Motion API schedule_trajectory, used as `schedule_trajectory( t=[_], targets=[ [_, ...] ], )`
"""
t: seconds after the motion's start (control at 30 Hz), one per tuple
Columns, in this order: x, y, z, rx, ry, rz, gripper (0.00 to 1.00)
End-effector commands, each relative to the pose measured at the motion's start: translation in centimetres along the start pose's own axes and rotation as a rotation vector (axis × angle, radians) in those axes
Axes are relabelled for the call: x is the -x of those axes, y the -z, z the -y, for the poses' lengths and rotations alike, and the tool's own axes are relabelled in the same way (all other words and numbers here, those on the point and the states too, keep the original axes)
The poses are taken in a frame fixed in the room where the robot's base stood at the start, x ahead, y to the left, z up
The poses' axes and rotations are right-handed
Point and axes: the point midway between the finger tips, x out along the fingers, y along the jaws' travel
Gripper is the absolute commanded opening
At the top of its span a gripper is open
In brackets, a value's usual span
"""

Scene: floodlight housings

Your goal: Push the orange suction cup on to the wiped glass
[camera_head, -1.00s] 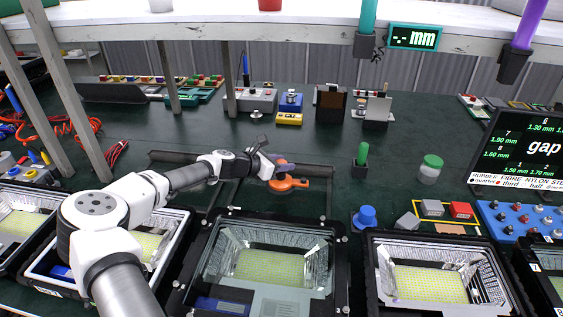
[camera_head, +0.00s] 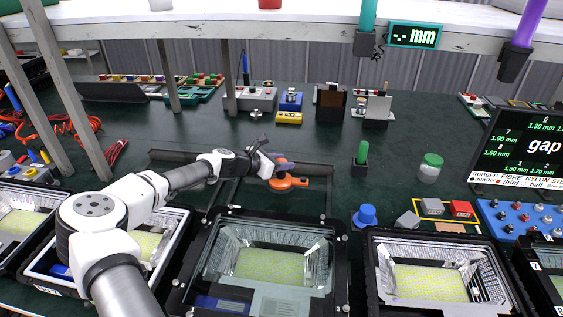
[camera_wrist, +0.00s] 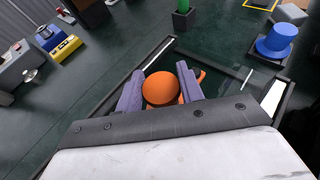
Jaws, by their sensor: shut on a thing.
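The orange suction cup (camera_head: 291,182) is in my gripper over the dark-framed glass pane. In the wrist view its round orange top (camera_wrist: 161,88) sits between the two purple-grey fingers, with an orange part showing past the right finger. My gripper (camera_wrist: 161,86) is shut on it; it also shows in the head view (camera_head: 272,168). The glass (camera_wrist: 222,70) lies flat inside a black frame (camera_head: 318,164), behind the floodlight housings. I cannot tell whether the cup's underside touches the glass, as it is hidden.
Several floodlight housings (camera_head: 345,240) line the front of the bench. A green-handled tool in a black holder (camera_head: 361,158) stands behind. The bench behind the frame is mostly clear.

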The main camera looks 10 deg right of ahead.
Motion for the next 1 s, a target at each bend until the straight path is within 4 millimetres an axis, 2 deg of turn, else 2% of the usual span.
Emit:
schedule_trajectory(
  t=[1.0],
  targets=[
    [-0.5, 1.1, 0.0, 0.0, -0.001, 0.003, 0.0]
  ],
)
